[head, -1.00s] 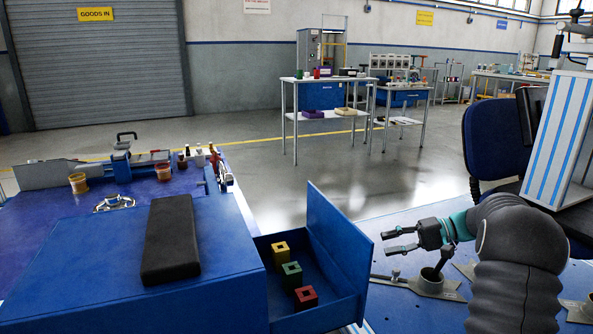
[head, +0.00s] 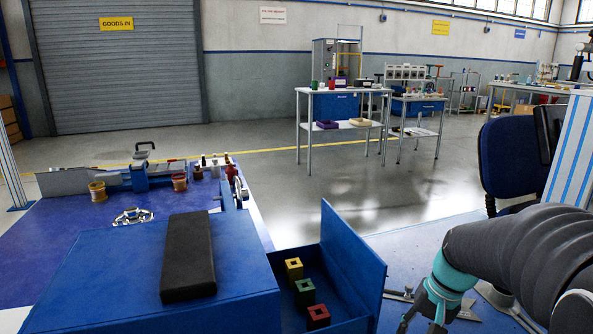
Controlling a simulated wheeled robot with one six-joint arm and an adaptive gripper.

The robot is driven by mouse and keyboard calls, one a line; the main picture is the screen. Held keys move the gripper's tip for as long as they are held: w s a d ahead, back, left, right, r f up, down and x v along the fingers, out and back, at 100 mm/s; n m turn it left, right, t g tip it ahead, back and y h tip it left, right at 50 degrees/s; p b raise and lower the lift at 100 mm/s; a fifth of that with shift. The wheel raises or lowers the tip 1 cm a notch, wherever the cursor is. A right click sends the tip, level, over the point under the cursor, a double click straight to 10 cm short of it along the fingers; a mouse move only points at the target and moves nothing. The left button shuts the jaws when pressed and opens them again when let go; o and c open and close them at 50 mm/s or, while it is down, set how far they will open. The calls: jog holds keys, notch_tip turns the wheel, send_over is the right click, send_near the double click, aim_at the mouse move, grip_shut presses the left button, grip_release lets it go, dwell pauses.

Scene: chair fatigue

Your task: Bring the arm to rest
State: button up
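My arm, with black ribbed sleeves and a teal wrist band, reaches in from the lower right of the head view. My gripper (head: 428,312) points down at the bottom edge, over the light blue surface. Its fingers are partly cut off by the frame, so I cannot tell whether it is open or shut. I see nothing held in the visible part.
An open blue drawer (head: 352,262) left of my gripper holds a yellow block (head: 293,268), a green block (head: 304,292) and a red block (head: 318,317). A black pad (head: 188,257) lies on the blue cabinet. A dark blue chair (head: 506,165) stands behind my arm.

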jog(key=s+a+r+n+t+h+p, duration=0.1)
jog(key=s+a+r+n+t+p, duration=0.1)
jog(key=s+a+r, duration=0.2)
jog(key=s+a+r+n+t+h+p, duration=0.1)
jog(key=s+a+r+n+t+p, duration=0.1)
jog(key=s+r, duration=0.6)
jog(key=shift+s+a+r+n+t+h, duration=0.15)
jog(key=shift+s+a+n+t+h, duration=0.25)
jog(key=shift+s+a, duration=0.4)
